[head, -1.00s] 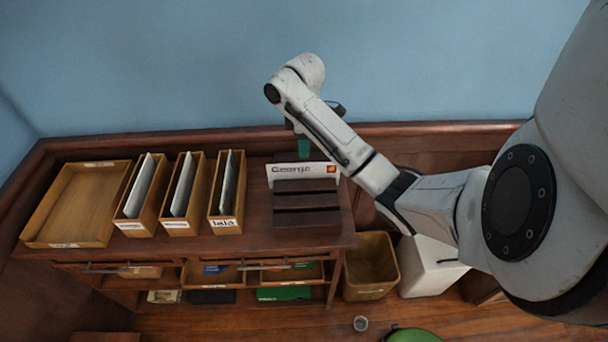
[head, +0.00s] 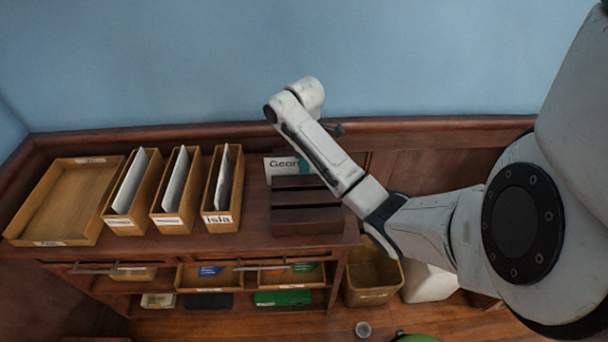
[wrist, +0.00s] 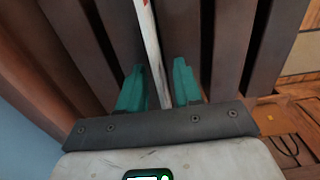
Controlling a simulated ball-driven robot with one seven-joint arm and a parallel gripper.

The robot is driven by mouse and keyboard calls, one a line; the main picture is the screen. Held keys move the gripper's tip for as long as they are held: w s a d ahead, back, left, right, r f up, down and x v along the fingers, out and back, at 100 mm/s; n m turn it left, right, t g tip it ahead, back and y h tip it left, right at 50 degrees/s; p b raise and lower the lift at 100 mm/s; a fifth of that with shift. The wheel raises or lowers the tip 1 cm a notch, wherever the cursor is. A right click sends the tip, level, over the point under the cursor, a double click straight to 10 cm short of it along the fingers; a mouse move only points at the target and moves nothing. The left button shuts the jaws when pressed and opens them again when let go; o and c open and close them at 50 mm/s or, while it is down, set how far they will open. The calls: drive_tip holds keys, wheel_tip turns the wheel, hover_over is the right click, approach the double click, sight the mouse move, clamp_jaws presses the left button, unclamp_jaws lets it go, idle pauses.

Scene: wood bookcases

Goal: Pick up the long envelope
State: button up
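The long envelope (head: 280,168) is white with dark printed letters and stands upright in the back slot of a dark slotted wooden rack (head: 306,213). My forearm hides its right part in the head view. In the wrist view the envelope (wrist: 149,45) appears edge-on, as a thin white strip running between the teal fingertips. My gripper (wrist: 158,85) is open, with one finger on each side of the envelope and a visible gap to each. In the head view, a bit of teal finger (head: 303,166) shows at the envelope, mostly behind my arm.
Three narrow wooden boxes with upright cards, the nearest labelled Isla (head: 218,218), stand left of the rack. A flat empty tray (head: 70,200) is at far left. The blue wall is close behind. A wooden bin (head: 372,275) stands on the floor at right.

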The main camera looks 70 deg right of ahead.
drive_tip(key=shift+f, duration=0.55)
clamp_jaws()
drive_tip(key=shift+r, duration=0.15)
wheel_tip(320, 180, up, 10)
drive_tip(key=p, duration=0.5)
drive_tip(key=shift+p, duration=0.3)
